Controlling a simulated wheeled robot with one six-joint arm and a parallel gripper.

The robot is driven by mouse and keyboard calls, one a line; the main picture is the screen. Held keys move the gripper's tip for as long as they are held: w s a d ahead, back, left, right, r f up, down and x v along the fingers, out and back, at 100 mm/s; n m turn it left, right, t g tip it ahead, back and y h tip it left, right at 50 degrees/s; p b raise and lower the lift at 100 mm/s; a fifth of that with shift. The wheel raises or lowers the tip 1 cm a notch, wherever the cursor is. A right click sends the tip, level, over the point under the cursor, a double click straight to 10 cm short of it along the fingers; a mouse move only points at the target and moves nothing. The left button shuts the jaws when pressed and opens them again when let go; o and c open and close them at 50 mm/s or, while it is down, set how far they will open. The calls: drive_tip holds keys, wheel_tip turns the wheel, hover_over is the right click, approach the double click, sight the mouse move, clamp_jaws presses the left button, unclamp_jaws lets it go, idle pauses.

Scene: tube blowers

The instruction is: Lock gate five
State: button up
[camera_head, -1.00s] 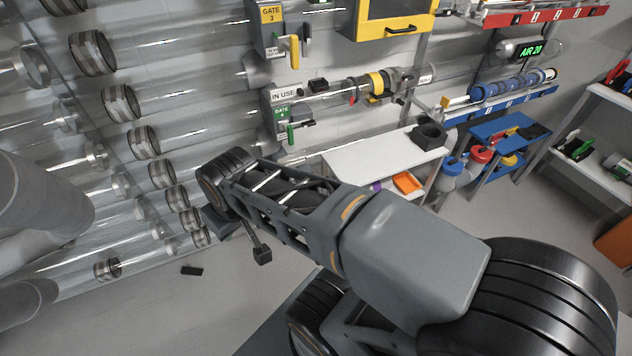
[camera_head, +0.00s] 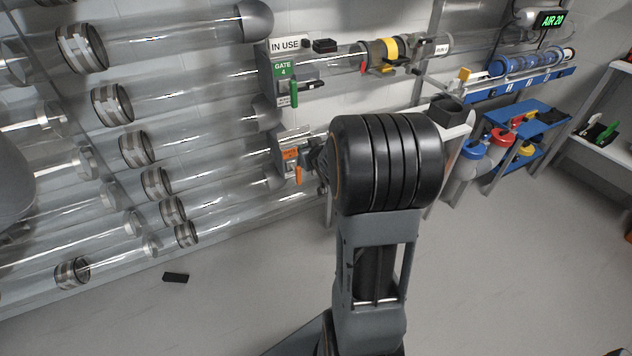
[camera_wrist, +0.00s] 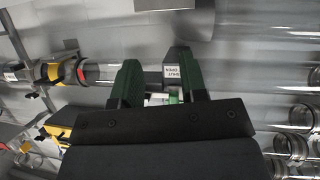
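An orange-labelled gate box (camera_head: 289,157) with an orange handle (camera_head: 298,175) sits below gate 4 in the head view; its number is not readable, and my arm covers its right side. Gate 4 (camera_head: 283,75) is a grey box with a green label, a green handle (camera_head: 294,93) and an "IN USE" sign. My gripper (camera_wrist: 156,65) shows in the wrist view with two dark green fingers apart. A grey box with a small "SHUT/OPEN" label (camera_wrist: 175,73) lies beyond them. Pale and green parts show low between the fingers; contact is unclear. The head view hides the gripper.
Clear tubes with dark collars (camera_head: 112,104) fill the left. A yellow-banded valve (camera_head: 381,54) is on gate 4's line. A blue stand (camera_head: 527,117) with coloured-lid bottles is at right. A small black block (camera_head: 175,277) lies on otherwise open floor.

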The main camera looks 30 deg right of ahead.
drive_tip(key=d+f+t+y+b, duration=0.1)
drive_tip(key=d+f+t+b, duration=0.3)
drive_tip(key=f, duration=0.4)
drive_tip(key=d+f+t+b, duration=0.1)
drive_tip(key=d+f+b, duration=0.4)
drive_tip(key=f, duration=0.4)
drive_tip(key=shift+w+d+b, duration=0.25)
drive_tip(key=shift+w+b, duration=0.55)
drive_tip(key=shift+w, duration=1.45)
drive_tip(key=shift+w+d+b, duration=0.25)
drive_tip(key=shift+w+b, duration=0.5)
drive_tip(key=shift+w, duration=1.55)
drive_tip(key=shift+w+d+b, duration=0.25)
drive_tip(key=shift+w+b, duration=0.55)
drive_tip(key=shift+w, duration=1.45)
drive_tip(key=shift+c, duration=0.3)
clamp_jaws()
drive_tip(key=shift+f, duration=0.1)
